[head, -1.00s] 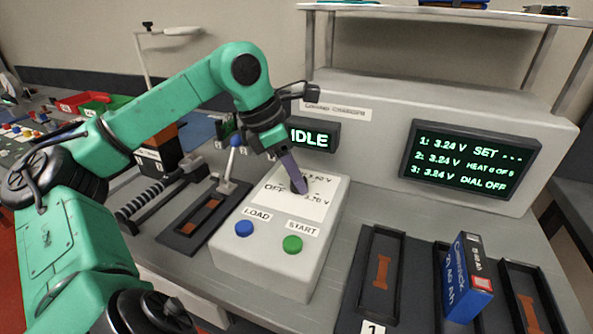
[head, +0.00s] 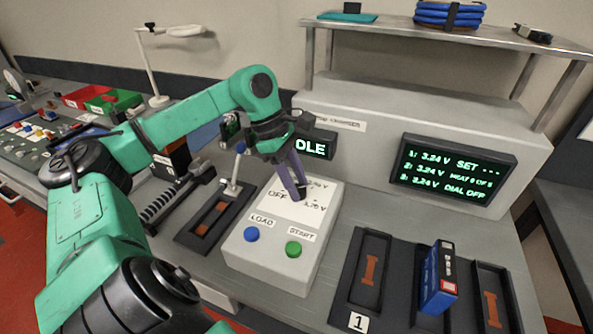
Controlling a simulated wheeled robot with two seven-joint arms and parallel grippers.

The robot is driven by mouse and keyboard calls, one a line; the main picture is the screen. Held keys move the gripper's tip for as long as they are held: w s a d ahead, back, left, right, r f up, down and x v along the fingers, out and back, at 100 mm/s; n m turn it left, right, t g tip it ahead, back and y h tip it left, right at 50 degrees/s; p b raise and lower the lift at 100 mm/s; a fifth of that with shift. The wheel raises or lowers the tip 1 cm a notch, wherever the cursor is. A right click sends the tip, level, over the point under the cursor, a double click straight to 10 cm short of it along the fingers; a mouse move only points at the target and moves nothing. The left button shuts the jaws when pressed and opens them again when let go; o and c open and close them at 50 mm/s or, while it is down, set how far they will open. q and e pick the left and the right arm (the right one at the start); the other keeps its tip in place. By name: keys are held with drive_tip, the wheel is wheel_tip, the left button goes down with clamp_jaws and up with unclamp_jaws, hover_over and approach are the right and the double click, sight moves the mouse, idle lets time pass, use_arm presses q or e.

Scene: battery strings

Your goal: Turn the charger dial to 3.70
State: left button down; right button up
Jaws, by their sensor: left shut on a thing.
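The charger control box (head: 272,262) stands on the bench, with a white dial plate marked OFF and other voltage marks, partly hidden by my gripper. My left gripper (head: 300,192) points down at the dial plate, its purple fingers shut on the dial knob (head: 302,192), which is mostly hidden between them. The status screen (head: 315,145) reads IDLE, its left part covered by my gripper. The larger screen (head: 452,175) shows 3.24 V on three lines, SET with dashes and DIAL OFF. My right gripper is not in view.
A blue LOAD button (head: 251,234) and a green START button (head: 293,249) sit at the box's front. A blue battery box (head: 438,278) stands in the middle tray at right. An empty tray (head: 366,275) lies beside it. A lever (head: 235,172) stands left of the box.

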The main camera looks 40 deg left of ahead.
use_arm(q)
drive_tip(key=m+p, duration=0.1)
drive_tip(key=p, duration=0.1)
drive_tip(key=r+m+g+p, duration=0.1)
drive_tip(key=p, duration=0.1)
drive_tip(key=shift+w+m, duration=0.1)
drive_tip(key=shift+m, duration=0.3)
drive_tip(key=shift+f+m+p, duration=0.15)
drive_tip(key=shift+m+p, duration=0.25)
drive_tip(key=shift+p, duration=0.1)
drive_tip(key=shift+w+f+m+g+p, duration=0.1)
drive_tip(key=shift+f+m+g+p, duration=0.1)
drive_tip(key=shift+m+g+p, duration=0.55)
drive_tip(key=shift+f+m+g, duration=0.15)
drive_tip(key=shift+m+g, duration=0.3)
drive_tip(key=shift+m, duration=1.2)
drive_tip(key=shift+c, duration=2.3)
unclamp_jaws()
